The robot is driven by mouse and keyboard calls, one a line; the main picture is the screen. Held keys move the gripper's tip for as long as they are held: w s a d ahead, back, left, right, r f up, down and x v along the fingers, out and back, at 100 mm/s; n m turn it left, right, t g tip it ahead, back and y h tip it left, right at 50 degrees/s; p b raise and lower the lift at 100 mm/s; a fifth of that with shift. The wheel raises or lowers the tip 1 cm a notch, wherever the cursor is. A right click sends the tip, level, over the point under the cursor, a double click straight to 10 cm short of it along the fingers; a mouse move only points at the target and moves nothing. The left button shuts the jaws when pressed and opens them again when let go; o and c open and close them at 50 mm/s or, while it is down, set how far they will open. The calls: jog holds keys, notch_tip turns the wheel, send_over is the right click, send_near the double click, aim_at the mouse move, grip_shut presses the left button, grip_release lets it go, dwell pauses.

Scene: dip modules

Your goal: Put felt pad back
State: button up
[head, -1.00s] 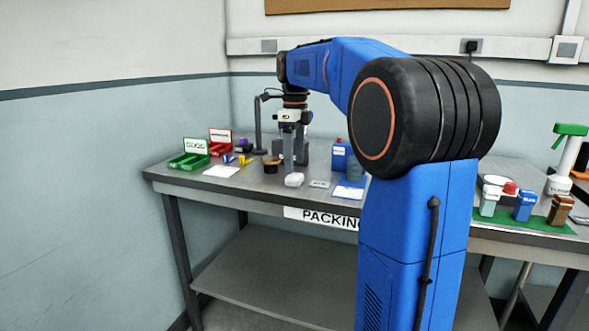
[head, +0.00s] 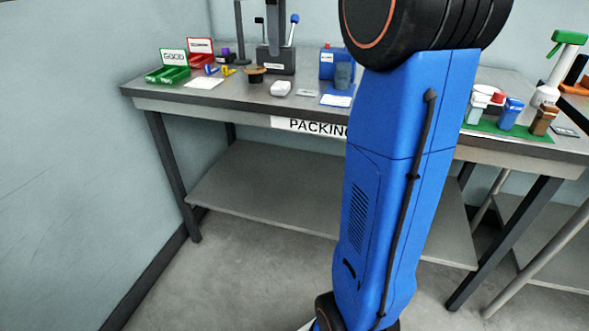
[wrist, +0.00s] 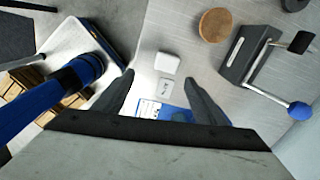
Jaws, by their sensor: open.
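I cannot tell for certain which thing is the felt pad. A white rounded block (head: 281,88) lies near the table's front edge, beside a small flat grey square (head: 308,93). In the wrist view, the white block (wrist: 167,63) and the grey square with a dark mark (wrist: 165,88) lie in line between my fingers. My gripper (wrist: 163,72) is open and empty above the table.
A dark block with a blue-knobbed lever (head: 275,60) stands behind. Green (head: 168,75) and red (head: 200,60) bins sit at the left. A blue container (head: 327,62) and blue mat (head: 336,100) are near my arm. Bottles stand on a green mat (head: 490,126) at the right.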

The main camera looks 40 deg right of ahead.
jog(key=s+a+f+n+t, duration=0.1)
jog(key=s+a+f+n, duration=0.4)
jog(key=s+n, duration=0.25)
jog(key=s+a+f+n+t, duration=0.1)
jog(key=s+a+f+n, duration=0.45)
jog(key=s+n, duration=0.2)
jog(key=s+a+f+n+t, duration=0.1)
jog(key=s+a+f+n, duration=0.1)
jog(key=s+f+n, duration=0.4)
jog(key=s+a+f+n+t, duration=0.1)
jog(key=s+f+n, duration=0.4)
jog(key=f, duration=0.6)
jog(key=s+a, duration=0.1)
jog(key=s, duration=0.1)
jog(key=shift+s+f+n+t, duration=0.2)
jog(key=shift+s+n+t, duration=0.1)
jog(key=shift+s+n, duration=0.1)
